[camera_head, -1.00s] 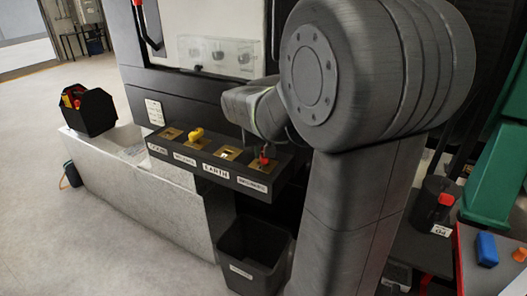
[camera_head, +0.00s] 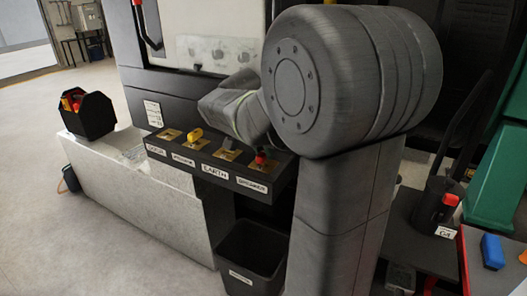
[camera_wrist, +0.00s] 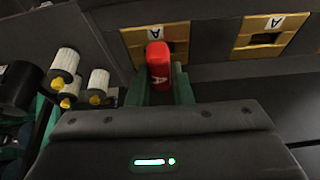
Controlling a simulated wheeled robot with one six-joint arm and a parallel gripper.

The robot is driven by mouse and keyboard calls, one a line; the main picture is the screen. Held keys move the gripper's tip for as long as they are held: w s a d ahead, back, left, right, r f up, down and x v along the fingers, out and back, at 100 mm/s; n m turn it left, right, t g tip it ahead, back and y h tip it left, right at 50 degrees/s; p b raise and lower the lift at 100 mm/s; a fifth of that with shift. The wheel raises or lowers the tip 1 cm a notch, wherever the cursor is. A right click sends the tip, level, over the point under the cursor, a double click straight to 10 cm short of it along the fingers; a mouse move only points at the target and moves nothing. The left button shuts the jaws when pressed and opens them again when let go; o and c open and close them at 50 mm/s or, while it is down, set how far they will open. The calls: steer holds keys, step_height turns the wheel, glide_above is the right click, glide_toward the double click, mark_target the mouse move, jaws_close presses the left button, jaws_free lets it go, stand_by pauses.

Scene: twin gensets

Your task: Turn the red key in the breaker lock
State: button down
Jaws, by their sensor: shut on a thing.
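In the head view, the red key (camera_head: 261,157) shows at the rightmost lock of the dark key panel (camera_head: 226,178), above a blurred label that seems to read breaker. My forearm reaches over the panel there, and my fingers cannot be made out.
A yellow key (camera_head: 195,134) sits in another lock of the panel. A dark bin (camera_head: 252,262) stands below. A black tool caddy (camera_head: 92,119) stands on the pale block at left. White cylinders with yellow ends (camera_wrist: 65,63) are left of my gripper in the wrist view.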

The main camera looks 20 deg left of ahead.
steer(key=c, duration=1.2)
jaws_free()
step_height(320, 180, up, 8)
steer(key=p, duration=0.5)
steer(key=shift+f+p, duration=0.15)
steer(key=shift+p, duration=0.2)
steer(key=shift+f, duration=0.2)
step_height(320, 180, down, 8)
steer(key=b, duration=0.6)
steer(key=shift+r, duration=0.1)
steer(key=shift+r+n, duration=0.3)
steer(key=shift+n, duration=0.1)
steer(key=shift+n+y+p, duration=0.4)
steer(key=shift+n+y, duration=0.1)
steer(key=shift+n, duration=0.2)
